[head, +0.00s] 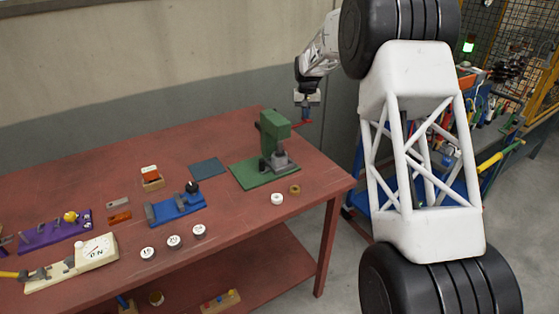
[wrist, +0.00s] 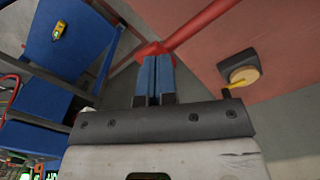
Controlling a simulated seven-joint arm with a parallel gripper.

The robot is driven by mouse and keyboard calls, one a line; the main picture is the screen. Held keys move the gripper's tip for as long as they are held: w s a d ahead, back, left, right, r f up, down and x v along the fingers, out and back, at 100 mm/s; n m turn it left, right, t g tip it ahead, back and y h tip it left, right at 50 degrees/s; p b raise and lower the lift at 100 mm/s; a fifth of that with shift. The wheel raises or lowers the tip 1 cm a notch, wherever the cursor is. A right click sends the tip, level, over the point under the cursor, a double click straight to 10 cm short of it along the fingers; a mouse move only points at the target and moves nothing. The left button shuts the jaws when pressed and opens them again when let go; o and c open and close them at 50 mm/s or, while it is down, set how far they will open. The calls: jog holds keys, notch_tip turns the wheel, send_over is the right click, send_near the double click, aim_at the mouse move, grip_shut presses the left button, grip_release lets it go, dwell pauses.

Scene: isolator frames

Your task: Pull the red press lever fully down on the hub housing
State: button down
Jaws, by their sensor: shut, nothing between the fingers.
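The green press (head: 274,134) stands on a green base plate (head: 245,176) near the table's far right corner. A grey housing (head: 283,162) sits under its head. The red lever (head: 300,123) sticks out to the right from the press head, roughly level. In the wrist view the red lever (wrist: 197,25) runs from the upper right to a thicker red end. My gripper (head: 306,118) is at the lever's outer end, its blue fingers pointing down. In the wrist view the blue fingers of my gripper (wrist: 154,60) are together, with the tips overlapping the lever's end. Contact cannot be told.
A blue trolley (wrist: 60,40) stands beyond the table's right edge.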

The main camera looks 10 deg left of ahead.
notch_tip(320, 180, up, 12)
jog(key=s+a, duration=0.2)
dwell(1.9)
jog(key=shift+s, duration=0.1)
jog(key=s+d+r+m, duration=0.1)
jog(key=s+d+r, duration=0.3)
jog(key=s+d, duration=0.5)
jog(key=s+d+r+t, duration=0.1)
jog(key=s+d+r, duration=0.3)
jog(key=s+d, duration=0.45)
jog(key=s+d+r+m, duration=0.1)
jog(key=s+d+r, duration=0.2)
jog(key=s+d, duration=0.55)
jog(key=s+d+f, duration=0.3)
jog(key=s, duration=1)
jog(key=s+d+f+t, duration=0.1)
jog(key=s+d+f, duration=0.2)
jog(key=s, duration=1)
jog(key=s+d+f+m, duration=0.1)
jog(key=s+d+f, duration=0.2)
jog(key=s, duration=1)
jog(key=shift+s+d+f+t, duration=0.15)
jog(key=shift+d+f+t, duration=0.2)
jog(key=shift+f, duration=0.45)
